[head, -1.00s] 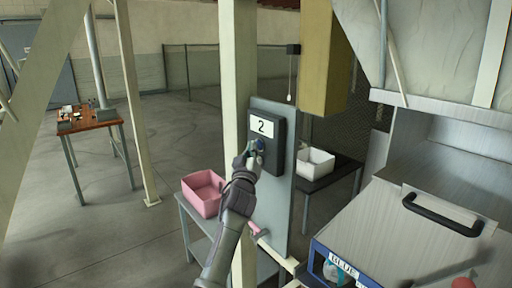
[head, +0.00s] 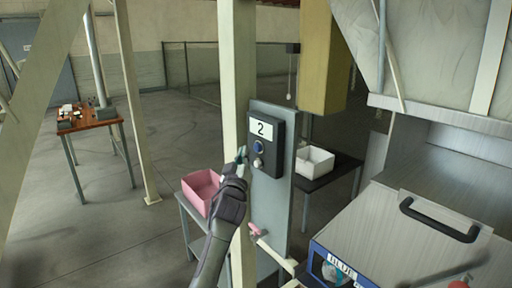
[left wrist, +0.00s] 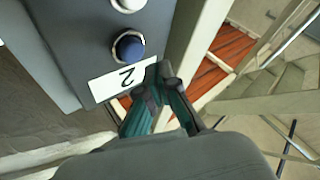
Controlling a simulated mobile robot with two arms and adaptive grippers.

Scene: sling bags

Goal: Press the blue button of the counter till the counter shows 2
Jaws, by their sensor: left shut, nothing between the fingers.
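The counter (head: 277,146) is a dark box on a grey upright panel, and its white display (head: 261,129) reads 2. The blue button (head: 259,146) sits below the display, with a white button (head: 258,163) under it. In the left wrist view the display (left wrist: 124,78) appears upside down, near the blue button (left wrist: 129,46). My left gripper (head: 241,154) is shut and empty, just left of the counter and apart from the blue button. Its teal fingers (left wrist: 162,84) also show in the left wrist view. My right gripper is not in view.
A pink bin (head: 201,190) stands on a small table left of the panel. A white bin (head: 315,161) is on a dark table behind it. A metal hopper with a black handle (head: 440,232) and a blue-labelled box (head: 341,267) are at right.

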